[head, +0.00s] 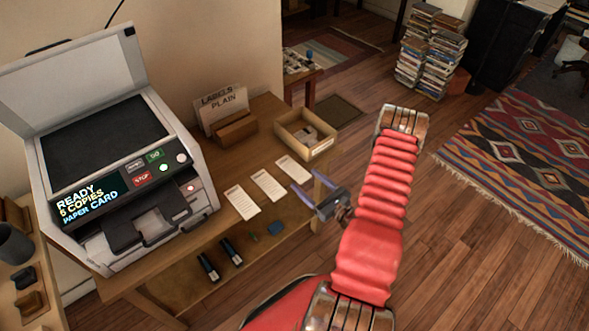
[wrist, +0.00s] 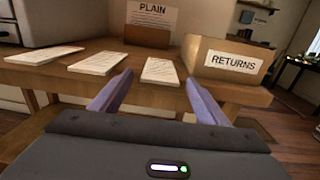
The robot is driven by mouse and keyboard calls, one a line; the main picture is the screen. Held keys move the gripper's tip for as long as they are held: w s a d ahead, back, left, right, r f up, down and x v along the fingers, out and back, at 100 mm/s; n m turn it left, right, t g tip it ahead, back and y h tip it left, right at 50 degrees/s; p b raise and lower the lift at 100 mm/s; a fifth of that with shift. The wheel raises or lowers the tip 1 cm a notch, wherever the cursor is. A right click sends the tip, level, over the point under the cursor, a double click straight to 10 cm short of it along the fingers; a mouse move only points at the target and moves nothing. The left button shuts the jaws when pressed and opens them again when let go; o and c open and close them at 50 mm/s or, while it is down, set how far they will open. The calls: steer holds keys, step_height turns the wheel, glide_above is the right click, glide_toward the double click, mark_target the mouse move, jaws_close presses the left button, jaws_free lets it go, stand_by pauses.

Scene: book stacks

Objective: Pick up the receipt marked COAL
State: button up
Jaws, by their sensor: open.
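Three white paper slips lie in a row on the wooden table: a left one (head: 242,201), a middle one (head: 269,185) and a right one (head: 294,169). Their print is too small to read, so I cannot tell which is marked COAL. In the wrist view they are the left slip (wrist: 45,54), the middle slip (wrist: 97,62) and the right slip (wrist: 159,71). My gripper (head: 308,181) is open and empty at the table's front edge, near the right slip. In the wrist view the right slip shows between the fingertips (wrist: 158,79).
A wooden box (head: 322,148) marked RETURNS (wrist: 233,64) stands behind the right slip. A card holder (head: 236,130) with LABELS and PLAIN cards stands behind. A copier (head: 120,150) fills the table's left. A lower shelf (head: 190,291) holds small items.

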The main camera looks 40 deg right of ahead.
steer(key=shift+c, duration=0.6)
steer(key=c, duration=1)
step_height(320, 180, up, 10)
stand_by(0.5)
stand_by(0.4)
